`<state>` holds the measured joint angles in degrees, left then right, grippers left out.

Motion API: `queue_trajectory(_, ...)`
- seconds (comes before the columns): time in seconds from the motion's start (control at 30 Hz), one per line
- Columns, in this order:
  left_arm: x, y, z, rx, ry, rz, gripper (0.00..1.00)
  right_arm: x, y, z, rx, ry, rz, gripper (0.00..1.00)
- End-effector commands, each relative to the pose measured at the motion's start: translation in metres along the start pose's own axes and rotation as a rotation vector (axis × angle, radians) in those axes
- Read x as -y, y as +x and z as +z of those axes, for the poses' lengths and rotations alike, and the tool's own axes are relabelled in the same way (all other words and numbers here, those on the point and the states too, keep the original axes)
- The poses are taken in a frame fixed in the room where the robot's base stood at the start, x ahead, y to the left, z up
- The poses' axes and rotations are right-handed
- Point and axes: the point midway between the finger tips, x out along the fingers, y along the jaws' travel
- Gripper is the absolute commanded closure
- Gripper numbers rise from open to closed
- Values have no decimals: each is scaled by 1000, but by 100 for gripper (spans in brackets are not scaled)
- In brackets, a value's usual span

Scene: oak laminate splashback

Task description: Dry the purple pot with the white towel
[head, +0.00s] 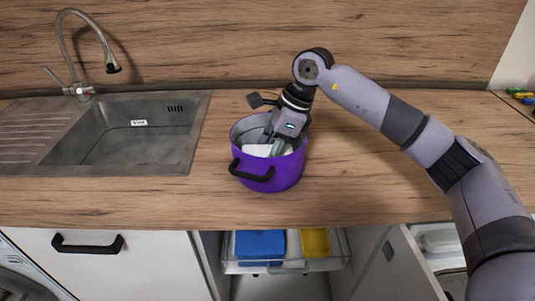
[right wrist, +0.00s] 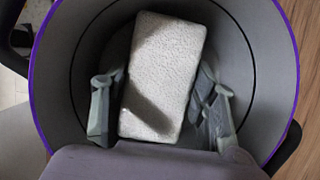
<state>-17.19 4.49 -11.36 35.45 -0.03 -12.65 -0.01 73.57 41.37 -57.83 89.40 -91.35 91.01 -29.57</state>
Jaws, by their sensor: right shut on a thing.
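The purple pot (head: 280,175) stands on the wooden counter, right of the sink, with black handles. It also shows in the right wrist view, where its grey inner wall (right wrist: 272,50) surrounds my fingers. The white towel (right wrist: 160,75) is a folded block inside the pot; part of it shows in the head view (head: 257,150). My right gripper (head: 277,146) reaches down into the pot and is shut on the towel, with one finger on each side of it. The pot's floor below the towel is mostly hidden. My left gripper is not in view.
A metal sink (head: 125,155) with a tall faucet (head: 85,50) is at the left. Below the counter, an open cabinet holds a blue item (head: 260,244) and a yellow item (head: 315,242). The counter (head: 365,190) right of the pot is clear under my arm.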

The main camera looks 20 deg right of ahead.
Motion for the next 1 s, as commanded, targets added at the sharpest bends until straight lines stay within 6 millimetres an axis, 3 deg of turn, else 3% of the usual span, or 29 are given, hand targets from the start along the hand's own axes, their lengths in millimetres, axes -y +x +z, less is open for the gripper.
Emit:
queue_trajectory(0.03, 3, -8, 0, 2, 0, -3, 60, 1, -10, 5, 2, -1, -2, 69)
queue_trajectory(1.0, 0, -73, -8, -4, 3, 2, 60, 9, -101, 42, 2, -1, -4, 69)
